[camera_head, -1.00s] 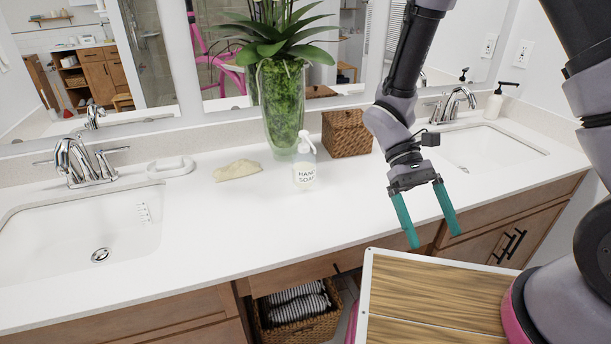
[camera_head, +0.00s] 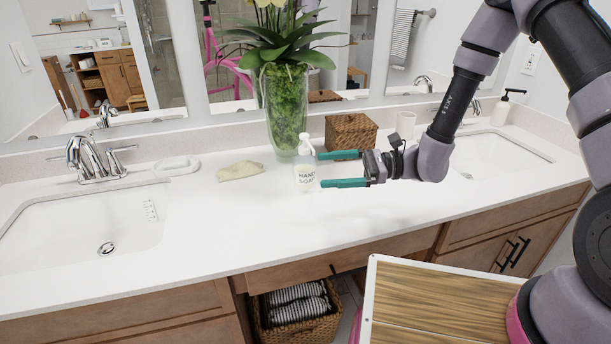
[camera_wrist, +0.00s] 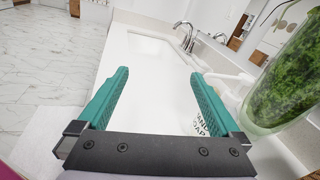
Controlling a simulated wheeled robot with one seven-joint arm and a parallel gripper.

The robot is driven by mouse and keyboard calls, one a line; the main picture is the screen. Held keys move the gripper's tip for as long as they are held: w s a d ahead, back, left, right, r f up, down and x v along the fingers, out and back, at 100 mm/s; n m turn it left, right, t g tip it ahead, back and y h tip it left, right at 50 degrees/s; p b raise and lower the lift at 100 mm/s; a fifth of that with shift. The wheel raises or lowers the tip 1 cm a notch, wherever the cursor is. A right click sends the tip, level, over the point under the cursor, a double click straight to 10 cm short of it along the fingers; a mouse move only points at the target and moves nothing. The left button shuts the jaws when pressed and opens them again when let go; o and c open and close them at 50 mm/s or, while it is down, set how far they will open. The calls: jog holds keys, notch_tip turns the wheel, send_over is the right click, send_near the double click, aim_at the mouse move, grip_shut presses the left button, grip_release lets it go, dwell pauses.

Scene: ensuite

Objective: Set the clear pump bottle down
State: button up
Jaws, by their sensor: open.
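The clear pump bottle (camera_head: 305,178), labelled hand soap with a white pump, stands upright on the white counter (camera_head: 230,225) in front of the plant vase. My gripper (camera_head: 332,170) is open and empty, its teal fingers pointing left just right of the bottle. In the wrist view the fingers of my gripper (camera_wrist: 158,100) are spread with bare counter between them. The bottle (camera_wrist: 200,122) shows there partly behind the right finger. I cannot tell whether that finger touches it.
A tall glass vase with a plant (camera_head: 286,115) stands close behind the bottle. A wicker box (camera_head: 350,134) is behind my gripper. A beige cloth (camera_head: 240,171) lies left of the bottle. Sinks are at both sides. The front counter is clear.

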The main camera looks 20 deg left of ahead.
aim_at(303, 161)
jog(key=w+f+m+t, duration=0.2)
jog(key=w+t, duration=0.1)
jog(key=w+f+m+t, duration=0.2)
jog(key=w+m+t, duration=0.1)
jog(key=w+f+m+t+y, duration=0.1)
jog(key=w+f+m+t, duration=0.1)
jog(key=w+m, duration=0.1)
jog(key=shift+d+f+t, duration=0.1)
jog(key=shift+f+t, duration=0.05)
jog(key=shift+t, duration=0.25)
jog(key=shift+w+a+f, duration=0.15)
jog(key=shift+w+a, duration=0.1)
jog(key=x, duration=1)
jog(key=shift+w, duration=0.25)
grip_shut()
